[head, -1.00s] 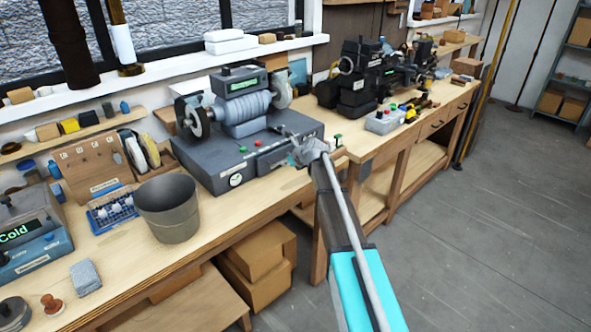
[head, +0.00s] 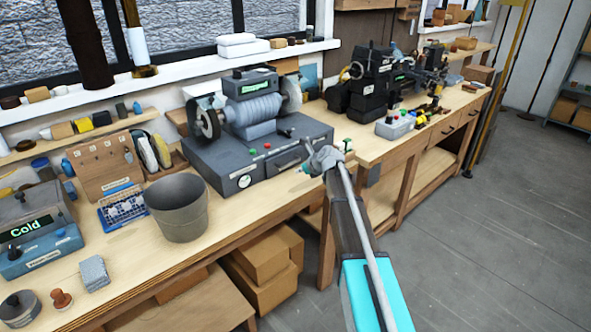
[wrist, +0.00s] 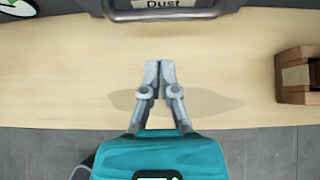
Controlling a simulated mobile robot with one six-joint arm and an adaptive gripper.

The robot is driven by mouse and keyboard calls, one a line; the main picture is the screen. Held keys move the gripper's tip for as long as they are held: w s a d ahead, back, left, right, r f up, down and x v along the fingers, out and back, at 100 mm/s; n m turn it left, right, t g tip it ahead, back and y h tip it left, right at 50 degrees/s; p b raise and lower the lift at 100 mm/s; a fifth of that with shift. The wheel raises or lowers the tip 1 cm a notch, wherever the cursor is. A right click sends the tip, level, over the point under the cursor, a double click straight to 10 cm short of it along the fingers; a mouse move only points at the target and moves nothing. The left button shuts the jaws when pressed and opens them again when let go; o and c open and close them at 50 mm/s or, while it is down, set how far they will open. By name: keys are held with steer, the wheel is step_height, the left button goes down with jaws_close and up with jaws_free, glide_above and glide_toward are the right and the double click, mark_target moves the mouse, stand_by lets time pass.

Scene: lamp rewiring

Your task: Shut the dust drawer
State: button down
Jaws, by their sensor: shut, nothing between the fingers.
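The dust drawer (head: 289,160) is in the front of the grey polishing machine (head: 222,178) on the bench. How far the drawer stands out is hard to tell. My gripper (head: 314,161) is in front of the machine, near the right end of the drawer in the head view. In the wrist view my gripper (wrist: 159,64) has its fingers together, empty, over bare bench, apart from the drawer and pointing toward it.
A grey bucket (head: 180,210) stands on the bench left of the machine. A brown wooden box (wrist: 298,76) lies right of my gripper in the wrist view. A small lathe (head: 372,85) stands farther right. The bench edge is close under my gripper; open floor lies beyond.

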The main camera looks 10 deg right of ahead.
steer(key=p+v, duration=0.6)
steer(key=v, duration=0.4)
steer(key=shift+s+d, duration=0.2)
steer(key=shift+s, duration=0.1)
steer(key=shift+f, duration=0.1)
steer(key=s+a+f+n+g+h, duration=0.1)
steer(key=s+f+n+g, duration=0.1)
steer(key=s+n, duration=0.7)
steer(key=s+a+f+n+g+h, duration=0.2)
steer(key=s+n+g, duration=0.1)
steer(key=s+n, duration=0.7)
steer(key=s+a+f+n+g+h, duration=0.1)
steer(key=s+f+n+g+h, duration=0.1)
steer(key=s+n, duration=0.8)
steer(key=shift+s+a+f+g, duration=0.3)
steer(key=shift+s+g, duration=0.4)
steer(key=shift+s, duration=0.6)
